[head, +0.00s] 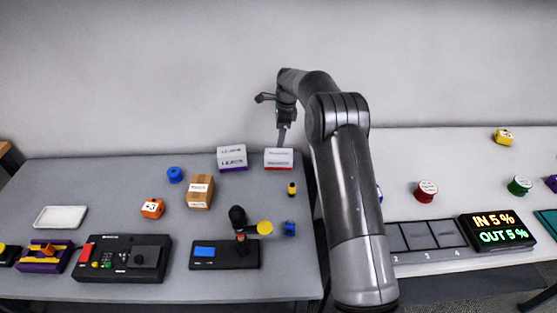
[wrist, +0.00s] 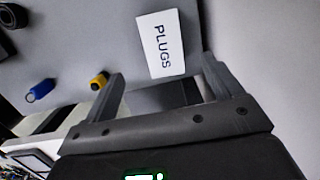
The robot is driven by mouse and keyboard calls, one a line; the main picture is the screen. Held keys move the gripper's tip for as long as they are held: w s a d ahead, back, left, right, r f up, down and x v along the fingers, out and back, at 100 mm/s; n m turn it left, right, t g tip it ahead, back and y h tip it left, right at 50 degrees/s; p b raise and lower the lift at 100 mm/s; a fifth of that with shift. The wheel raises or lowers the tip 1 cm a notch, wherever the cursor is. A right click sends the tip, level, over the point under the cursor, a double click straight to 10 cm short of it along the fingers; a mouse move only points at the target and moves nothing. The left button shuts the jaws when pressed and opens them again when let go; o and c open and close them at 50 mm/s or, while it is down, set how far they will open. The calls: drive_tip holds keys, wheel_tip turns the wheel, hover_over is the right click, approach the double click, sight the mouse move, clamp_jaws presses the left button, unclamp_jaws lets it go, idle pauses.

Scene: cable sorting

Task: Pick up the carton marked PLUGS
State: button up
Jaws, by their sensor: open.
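The white carton marked PLUGS (wrist: 160,43) lies just beyond the fingertips in the wrist view, its label turned sideways. My gripper (wrist: 163,70) is open and empty, with one finger on either side of the carton's near end in the picture. In the head view my gripper (head: 283,134) is above a white carton with a red lower edge (head: 278,160), whose print is too small to read. It appears to be the same carton. Whether the fingers touch it cannot be told.
Another white carton (head: 231,157) with a purple lower edge stands close to its left. A yellow-and-black piece (head: 291,189) lies in front. A brown box (head: 199,191), a blue spool (head: 175,174) and control boxes (head: 122,258) occupy the grey table. The wall is close behind.

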sight(279, 153)
drive_tip(key=f, duration=0.3)
drive_tip(key=shift+w+a+m, duration=0.2)
drive_tip(key=shift+w+m, duration=0.1)
drive_tip(key=shift+w, duration=0.1)
drive_tip(key=f, duration=0.5)
drive_tip(key=shift+a, duration=0.3)
wheel_tip(279, 153, down, 4)
drive_tip(key=shift+s+d+f, duration=0.1)
drive_tip(key=shift+s+d, duration=0.05)
drive_tip(key=shift+f, duration=0.5)
drive_tip(key=shift+c, duration=0.3)
drive_tip(key=shift+r, duration=0.1)
drive_tip(key=c, duration=1.2)
